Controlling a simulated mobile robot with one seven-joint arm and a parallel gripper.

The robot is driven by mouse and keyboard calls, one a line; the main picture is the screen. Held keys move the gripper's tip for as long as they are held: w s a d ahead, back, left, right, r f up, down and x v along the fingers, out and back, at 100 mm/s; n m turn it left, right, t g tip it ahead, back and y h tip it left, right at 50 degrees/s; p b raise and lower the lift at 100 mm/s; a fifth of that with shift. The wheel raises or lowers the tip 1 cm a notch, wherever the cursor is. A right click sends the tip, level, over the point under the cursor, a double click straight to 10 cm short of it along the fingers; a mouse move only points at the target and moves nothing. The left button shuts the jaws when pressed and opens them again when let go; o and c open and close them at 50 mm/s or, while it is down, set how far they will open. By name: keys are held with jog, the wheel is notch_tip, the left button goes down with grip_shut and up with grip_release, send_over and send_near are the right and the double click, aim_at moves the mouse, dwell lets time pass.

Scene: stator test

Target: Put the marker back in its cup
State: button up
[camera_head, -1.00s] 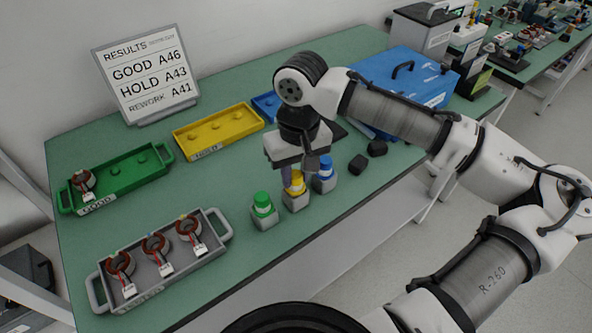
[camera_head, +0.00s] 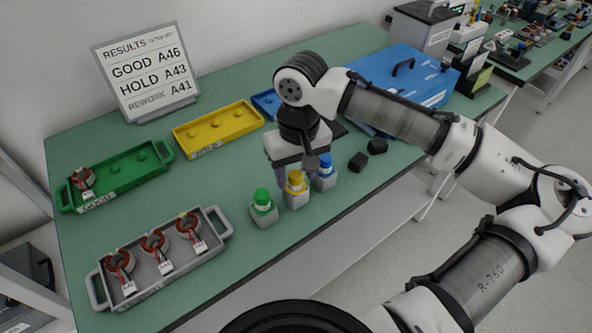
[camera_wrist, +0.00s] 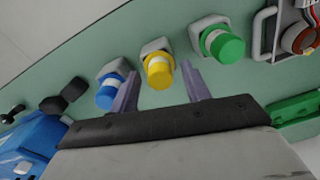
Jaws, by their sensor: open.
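Three capped markers stand upright in small grey cups near the front of the green table: a green marker (camera_head: 261,197), a yellow marker (camera_head: 296,179) and a blue marker (camera_head: 326,163). My gripper (camera_head: 297,182) points down over the yellow one, partly hiding the area behind it. In the wrist view, my open gripper (camera_wrist: 160,72) has one finger on each side of the yellow marker (camera_wrist: 159,73), with gaps visible. The yellow marker sits in its cup (camera_wrist: 154,46). The blue marker (camera_wrist: 109,93) is just outside one finger, and the green marker (camera_wrist: 226,46) is farther off the other.
A grey tray (camera_head: 217,243) with three copper stators lies front left. A green tray (camera_head: 125,181) holds one stator; a yellow tray (camera_head: 240,118) has none. A blue case (camera_head: 375,65) and black blocks (camera_head: 357,162) are right of the gripper. A results sign (camera_head: 140,72) stands behind.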

notch_tip(320, 180, up, 13)
jog(key=shift+d+f+b, duration=0.2)
jog(key=shift+d+b, duration=0.05)
jog(key=shift+b, duration=0.15)
jog(key=shift+w, duration=0.15)
